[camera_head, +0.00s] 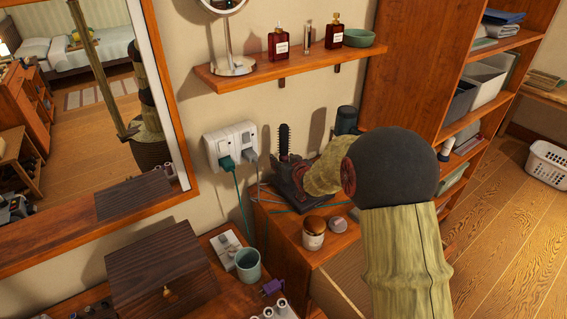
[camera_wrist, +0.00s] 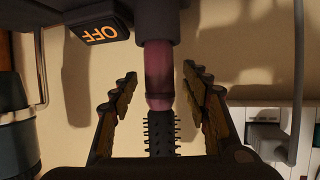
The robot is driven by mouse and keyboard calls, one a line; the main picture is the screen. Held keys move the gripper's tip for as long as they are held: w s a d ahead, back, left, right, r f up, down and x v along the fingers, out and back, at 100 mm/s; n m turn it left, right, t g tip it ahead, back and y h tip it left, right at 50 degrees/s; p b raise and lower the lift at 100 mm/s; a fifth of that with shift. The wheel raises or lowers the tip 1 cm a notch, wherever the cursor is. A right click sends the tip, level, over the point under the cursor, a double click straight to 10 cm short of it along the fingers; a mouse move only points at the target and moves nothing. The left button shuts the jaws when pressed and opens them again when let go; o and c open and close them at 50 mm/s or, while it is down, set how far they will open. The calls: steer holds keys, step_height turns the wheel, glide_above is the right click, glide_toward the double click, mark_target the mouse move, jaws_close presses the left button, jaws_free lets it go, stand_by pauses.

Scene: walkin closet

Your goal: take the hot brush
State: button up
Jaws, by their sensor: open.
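The hot brush (camera_head: 284,138) stands upright on the small wooden cabinet, its black bristled head up. Its lower part is hidden behind my gripper and a dark stand in the head view. In the wrist view, which looks upside down, the hot brush (camera_wrist: 160,132) shows black bristles and a pinkish barrel running into a dark body. My gripper (camera_wrist: 160,75) is open, with one finger on each side of the barrel and visible gaps to both. In the head view my gripper (camera_head: 296,178) is low beside the brush, partly hidden by my wrist.
A dark block with an orange OFF label (camera_wrist: 100,30) is close to the brush. A wall outlet (camera_head: 232,143) with plugs and cords is left of it. A brown-lidded jar (camera_head: 313,232) stands in front, a dark canister (camera_head: 346,120) behind. A wooden shelf (camera_head: 290,66) hangs above.

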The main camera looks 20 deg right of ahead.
steer(key=c, duration=0.3)
jaws_close()
stand_by(0.5)
steer(key=shift+r, duration=0.1)
